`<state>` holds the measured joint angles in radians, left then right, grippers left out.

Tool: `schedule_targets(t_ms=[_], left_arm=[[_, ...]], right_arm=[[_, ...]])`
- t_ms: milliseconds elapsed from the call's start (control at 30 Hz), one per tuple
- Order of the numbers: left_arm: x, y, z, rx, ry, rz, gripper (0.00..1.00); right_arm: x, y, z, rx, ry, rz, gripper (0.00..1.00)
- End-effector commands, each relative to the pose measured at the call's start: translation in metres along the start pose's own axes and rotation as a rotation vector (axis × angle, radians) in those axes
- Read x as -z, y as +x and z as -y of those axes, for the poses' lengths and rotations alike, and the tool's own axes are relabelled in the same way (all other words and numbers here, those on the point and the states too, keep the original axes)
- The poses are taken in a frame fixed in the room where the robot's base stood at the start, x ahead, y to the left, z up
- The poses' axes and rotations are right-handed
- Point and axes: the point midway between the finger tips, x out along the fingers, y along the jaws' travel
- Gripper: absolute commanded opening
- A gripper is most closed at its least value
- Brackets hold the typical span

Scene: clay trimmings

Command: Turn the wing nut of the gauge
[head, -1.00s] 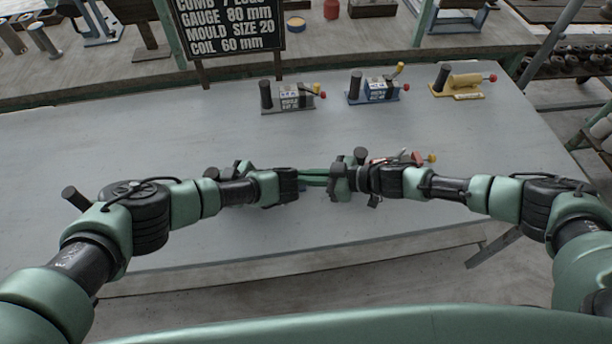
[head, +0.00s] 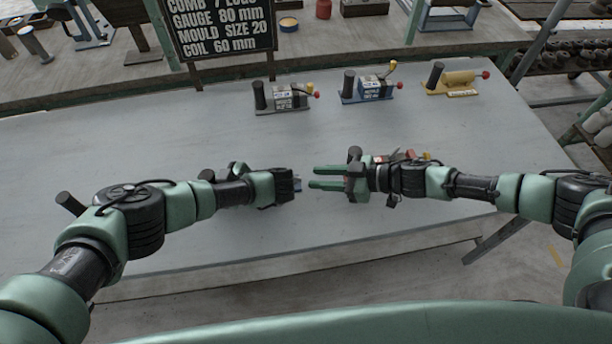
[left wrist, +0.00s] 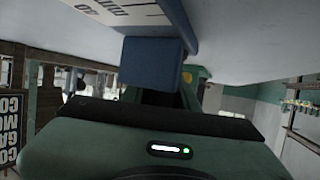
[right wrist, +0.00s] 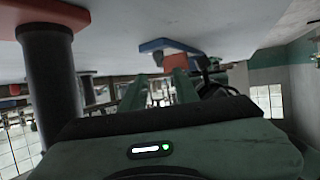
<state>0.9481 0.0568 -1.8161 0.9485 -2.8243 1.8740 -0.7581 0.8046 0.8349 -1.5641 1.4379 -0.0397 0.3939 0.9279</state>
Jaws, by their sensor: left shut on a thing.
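My left gripper (head: 292,186) is shut on the blue gauge, mostly hidden in the head view; a small blue bit (head: 298,184) shows at its jaws. In the left wrist view the gauge (left wrist: 150,62) is a blue block below a plate with a white printed label. My right gripper (head: 318,178) faces it from the right, open and empty, its two green fingers apart with a gap to the gauge. In the right wrist view the blue piece (right wrist: 165,45) has a small orange-red part and lies beyond the fingers (right wrist: 160,92). I cannot make out the wing nut clearly.
Grey, blue and yellow devices (head: 283,97) (head: 369,88) (head: 455,82) stand along the table's back. A red device (head: 402,157) with a black post (right wrist: 50,90) stands close behind my right arm. A sign (head: 222,28) stands at the back left.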

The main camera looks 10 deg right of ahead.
Motion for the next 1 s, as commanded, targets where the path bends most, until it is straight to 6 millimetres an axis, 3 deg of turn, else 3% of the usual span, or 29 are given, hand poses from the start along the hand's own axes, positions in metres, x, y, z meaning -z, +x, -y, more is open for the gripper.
schedule_targets(t_ms=[200, 400, 800, 1000], left_arm=[[0.000, 0.000, 0.000, 0.001, 0.000, -0.001, 0.00], [0.000, 0.000, 0.000, 0.001, 0.000, -0.001, 0.00], [0.001, 0.000, 0.000, 0.001, 0.001, -0.002, 0.00], [0.001, 0.000, 0.000, 0.001, 0.001, -0.002, 0.00]], right_arm=[[-0.001, -0.044, 0.000, -0.002, 0.001, 0.001, 0.30], [0.000, -0.061, 0.000, 0.001, 0.000, -0.001, 0.30], [0.002, -0.061, 0.001, 0.004, 0.001, -0.001, 0.30], [0.026, -0.041, 0.007, 0.033, 0.002, 0.006, 0.30]])
